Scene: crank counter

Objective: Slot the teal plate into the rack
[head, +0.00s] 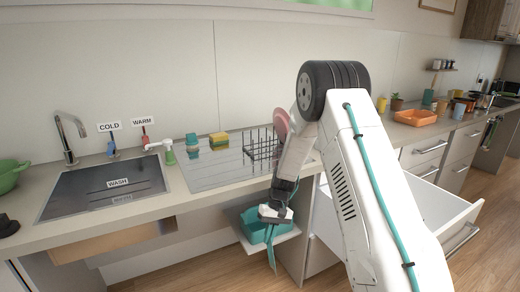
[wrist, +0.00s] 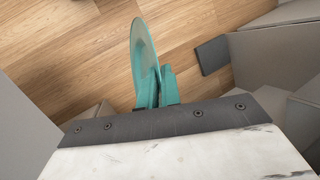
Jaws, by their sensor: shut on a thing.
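The teal plate (wrist: 143,48) shows nearly edge-on in the wrist view, standing up from between the teal fingers of my gripper (wrist: 156,88). The fingers are shut on its near edge. In the head view my gripper (head: 271,236) points down in front of the counter's front edge, below counter height. The plate is hard to tell from the teal fingers there. The dark wire rack (head: 262,147) stands on the ribbed drainboard, above and behind my gripper, partly hidden by my arm.
A teal bin (head: 250,227) sits on a low white shelf just behind my gripper. A pinkish round thing (head: 282,124) shows by the rack, partly hidden. Sponges (head: 218,139) and the sink (head: 105,190) lie left. An open white drawer (head: 440,212) juts out right.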

